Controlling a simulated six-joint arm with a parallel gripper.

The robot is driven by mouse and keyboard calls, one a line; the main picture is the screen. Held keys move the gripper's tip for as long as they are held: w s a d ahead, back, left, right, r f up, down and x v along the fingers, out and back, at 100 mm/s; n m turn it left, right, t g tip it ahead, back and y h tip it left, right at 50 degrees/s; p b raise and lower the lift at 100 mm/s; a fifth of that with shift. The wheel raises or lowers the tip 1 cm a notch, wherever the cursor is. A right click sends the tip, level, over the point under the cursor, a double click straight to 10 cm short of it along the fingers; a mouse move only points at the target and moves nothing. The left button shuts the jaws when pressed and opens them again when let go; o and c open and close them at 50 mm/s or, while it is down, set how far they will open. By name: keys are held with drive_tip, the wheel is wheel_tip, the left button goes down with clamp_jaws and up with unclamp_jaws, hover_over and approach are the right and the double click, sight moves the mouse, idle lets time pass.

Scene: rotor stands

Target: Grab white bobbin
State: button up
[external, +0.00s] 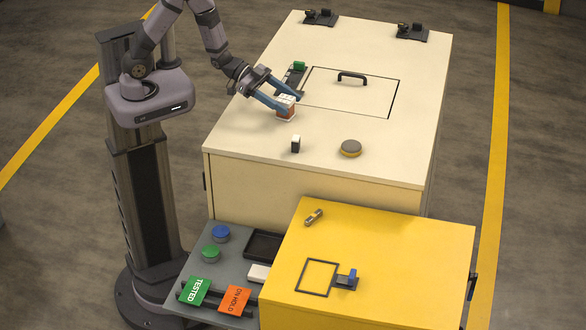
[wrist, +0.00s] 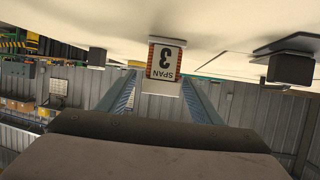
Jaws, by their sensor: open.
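My gripper (external: 290,104) is open, low over the cream cabinet top. Its two blue fingers lie on either side of a small red-orange and white block (external: 286,108), and the jaws are not closed on it. A small white piece with a dark side (external: 295,144) stands nearer the cabinet's front edge.
Behind the block are a green-topped fixture (external: 298,68) and a hatch with a black handle (external: 352,76). A grey-yellow round button (external: 351,148) sits to the right. In front are a yellow cabinet (external: 420,250) and a grey shelf (external: 228,262). The cabinet's right side is clear.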

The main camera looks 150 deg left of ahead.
sight(293, 105)
drive_tip(key=shift+p+x, duration=0.6)
drive_tip(key=shift+x, duration=1.35)
drive_tip(key=shift+r, duration=0.1)
drive_tip(key=c, duration=1.3)
